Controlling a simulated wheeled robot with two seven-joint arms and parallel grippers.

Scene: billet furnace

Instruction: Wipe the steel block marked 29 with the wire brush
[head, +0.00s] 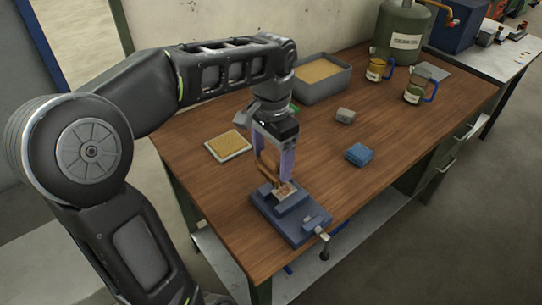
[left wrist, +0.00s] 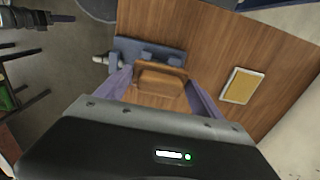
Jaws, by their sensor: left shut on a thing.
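My left gripper (head: 273,160) points down over the blue vise (head: 304,228) near the table's front edge. It is shut on the wooden-backed wire brush (head: 268,160), which also shows between the fingers in the left wrist view (left wrist: 160,78). The brush is low, right over the vise jaws. A small pale metallic patch (head: 284,189) shows between the jaws under the brush; it may be the steel block, but I can read no number. Whether the bristles touch it is hidden. A dark arm end at the upper left of the left wrist view may be my right gripper (left wrist: 62,18).
On the wooden table (head: 220,190) lie a yellow-topped pad (head: 228,145), a grey block (head: 345,116) and a blue sponge-like block (head: 358,154). A grey tray (head: 322,85), two jugs with blue handles and a green canister (head: 400,30) stand behind.

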